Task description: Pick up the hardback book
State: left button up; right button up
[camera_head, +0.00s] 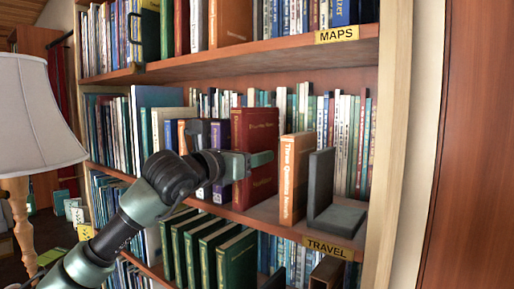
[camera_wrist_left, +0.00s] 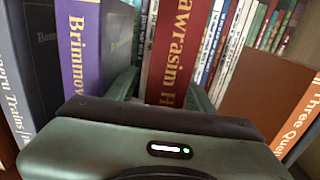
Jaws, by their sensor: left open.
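A dark red hardback book (camera_head: 254,140) with gold lettering stands upright on the middle shelf. It also shows in the left wrist view (camera_wrist_left: 178,45), spine towards me. My left gripper (camera_head: 248,162) is open at this book. In the left wrist view its green fingers (camera_wrist_left: 162,90) show on either side of the red spine, one left and one right. I cannot tell whether either finger touches the book. My right gripper is not in view.
A purple book (camera_head: 219,150) stands left of the red one, an orange book (camera_head: 296,175) to its right. A grey bookend (camera_head: 320,190) stands beyond the orange book. The MAPS shelf (camera_head: 250,58) runs above. A lamp (camera_head: 38,110) stands at left.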

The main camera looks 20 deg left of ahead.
pick_arm(q)
grip_shut()
dwell(1.4)
jog(key=shift+r, duration=0.15)
